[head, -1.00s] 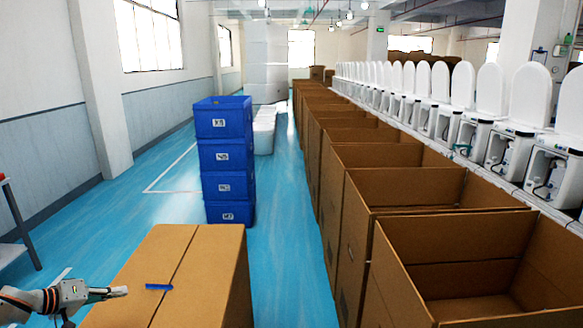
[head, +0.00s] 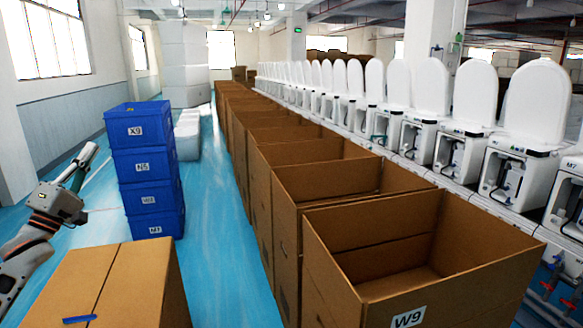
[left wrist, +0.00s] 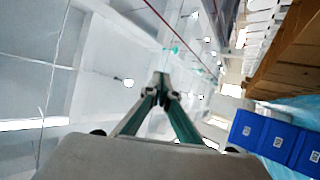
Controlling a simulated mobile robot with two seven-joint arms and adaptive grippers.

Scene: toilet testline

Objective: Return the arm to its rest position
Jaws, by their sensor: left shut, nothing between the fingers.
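My left gripper (head: 84,160) is raised at the left of the head view, pointing up and to the right, just left of the blue crate stack. Its fingers are shut and empty. In the left wrist view the fingertips (left wrist: 160,84) meet, with the ceiling behind them. A small blue object (head: 79,319) lies on top of the closed brown carton (head: 130,285), apart from the gripper. My right gripper is not in view.
A stack of blue crates (head: 150,197) stands behind the closed carton; the crates also show in the left wrist view (left wrist: 272,138). A row of open cartons (head: 330,290) runs along the middle. Toilets (head: 520,150) line the right. Blue floor (head: 225,265) lies between.

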